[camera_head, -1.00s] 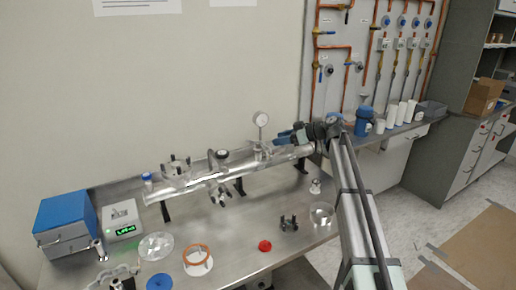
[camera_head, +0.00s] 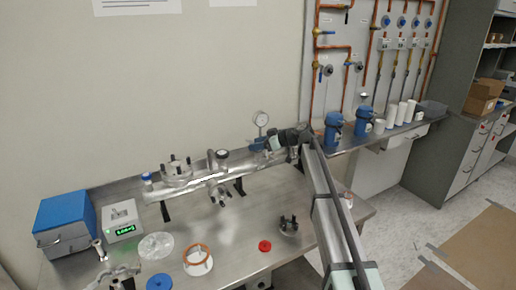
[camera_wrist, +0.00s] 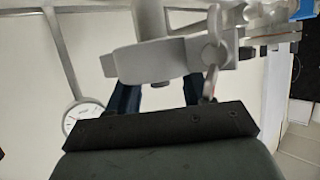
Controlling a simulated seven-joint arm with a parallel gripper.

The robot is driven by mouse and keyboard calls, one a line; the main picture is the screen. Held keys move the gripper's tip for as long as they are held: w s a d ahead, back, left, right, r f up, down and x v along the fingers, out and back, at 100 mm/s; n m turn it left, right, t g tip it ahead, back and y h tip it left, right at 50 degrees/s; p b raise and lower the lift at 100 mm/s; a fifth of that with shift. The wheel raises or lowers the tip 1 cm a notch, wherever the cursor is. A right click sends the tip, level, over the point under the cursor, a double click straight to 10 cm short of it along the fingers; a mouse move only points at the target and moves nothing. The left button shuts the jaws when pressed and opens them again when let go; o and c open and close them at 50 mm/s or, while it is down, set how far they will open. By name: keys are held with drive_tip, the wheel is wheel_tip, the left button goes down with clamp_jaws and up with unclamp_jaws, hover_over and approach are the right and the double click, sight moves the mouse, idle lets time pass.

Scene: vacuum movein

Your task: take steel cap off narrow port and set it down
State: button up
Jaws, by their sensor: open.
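A long steel vacuum tube (camera_head: 195,186) lies across the bench with ports along its top. My gripper (camera_head: 262,143) is at the tube's right part, close to the round gauge (camera_head: 261,118). In the wrist view, my gripper (camera_wrist: 157,92) has its two dark blue fingers apart. A grey metal piece with a band and a wing-like screw (camera_wrist: 150,62) crosses just beyond them and hides their tips. I cannot tell whether it is the steel cap or a clamp, or whether the fingers touch it. The gauge also shows at left in the wrist view (camera_wrist: 82,118).
A red ring (camera_head: 265,246), an orange-rimmed clear ring (camera_head: 197,260), a clear disc (camera_head: 156,245) and a dark pronged piece (camera_head: 288,226) lie on the bench (camera_head: 235,237). A blue box (camera_head: 66,222) and a green-display meter (camera_head: 123,225) stand left. Bare bench separates several of these pieces.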

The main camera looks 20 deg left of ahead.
clamp_jaws()
idle(0.4)
drive_tip(key=shift+r, duration=0.15)
wheel_tip(320, 180, up, 13)
idle(1.1)
idle(0.4)
